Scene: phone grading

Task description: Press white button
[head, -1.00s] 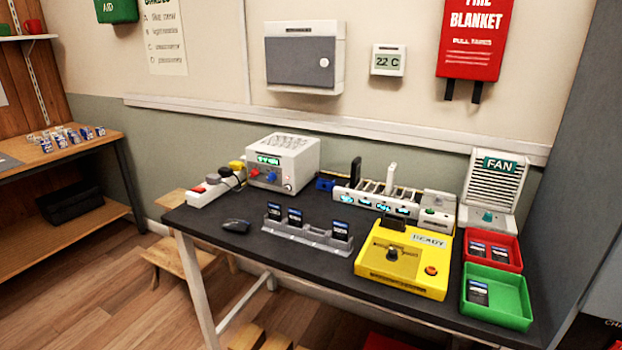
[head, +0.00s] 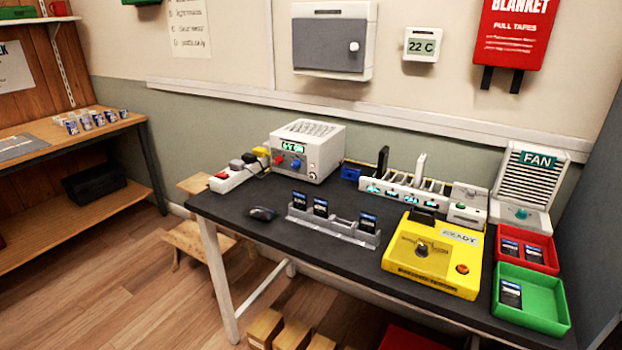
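Neither of my grippers shows in the head view. I cannot make out for certain which part is the white button. A small pale round knob or button (head: 354,47) is on the grey-fronted wall box (head: 325,46). The white bench unit (head: 308,150) on the table has a lit green display, a blue knob, a red knob and a small control at its right front edge, too small to make out. The yellow tester box (head: 432,253) reads READY and has a dark knob and an orange-red button (head: 462,268).
The dark table (head: 240,232) also holds a grey phone rack (head: 335,228), a slotted charger (head: 405,190), a white fan unit (head: 528,180), a red tray (head: 545,240), a green tray (head: 548,300), a power strip (head: 232,178) and a mouse (head: 262,213). A stool (head: 195,240) stands left.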

